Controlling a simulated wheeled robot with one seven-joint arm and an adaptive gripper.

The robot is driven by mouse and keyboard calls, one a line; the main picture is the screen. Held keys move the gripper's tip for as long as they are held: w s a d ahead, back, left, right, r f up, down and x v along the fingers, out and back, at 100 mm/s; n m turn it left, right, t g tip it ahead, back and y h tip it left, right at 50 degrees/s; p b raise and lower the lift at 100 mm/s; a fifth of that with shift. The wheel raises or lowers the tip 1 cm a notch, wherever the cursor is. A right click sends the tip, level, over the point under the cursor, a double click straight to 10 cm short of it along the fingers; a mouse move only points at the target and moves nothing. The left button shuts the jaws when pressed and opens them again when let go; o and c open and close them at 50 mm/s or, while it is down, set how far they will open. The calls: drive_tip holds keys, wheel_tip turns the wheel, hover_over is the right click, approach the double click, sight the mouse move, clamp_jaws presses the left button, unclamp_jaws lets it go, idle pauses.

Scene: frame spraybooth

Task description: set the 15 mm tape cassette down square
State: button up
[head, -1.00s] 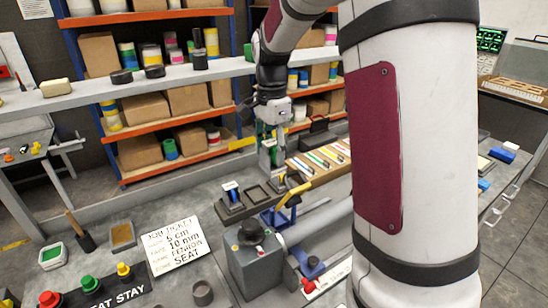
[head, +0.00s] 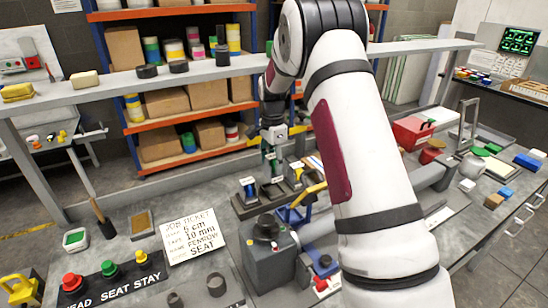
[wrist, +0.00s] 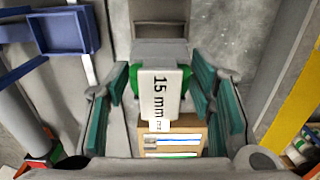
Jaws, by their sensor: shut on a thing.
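My gripper (wrist: 163,82) is shut on the 15 mm tape cassette (wrist: 159,97), whose white label reads "15 mm" and whose green sides show between the teal finger pads in the wrist view. In the head view my gripper (head: 272,160) is over a dark slotted holder (head: 243,211) on the bench. A blue cassette (head: 248,187) stands in the holder's left slot. The cassette's underside is hidden, so I cannot tell whether it touches the holder.
A job ticket (head: 193,236) lies left of the holder and shows "10 mm". A grey machine (head: 266,252) with a black knob and a yellow-handled blue fixture (head: 290,216) stand close in front. A blue tray (wrist: 60,32) shows in the wrist view.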

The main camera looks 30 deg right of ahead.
drive_tip(key=shift+f, duration=2.45)
drive_tip(key=shift+f+b, duration=0.75)
drive_tip(key=shift+b, duration=0.15)
idle(0.7)
drive_tip(key=o, duration=1.8)
drive_tip(key=shift+r, duration=3)
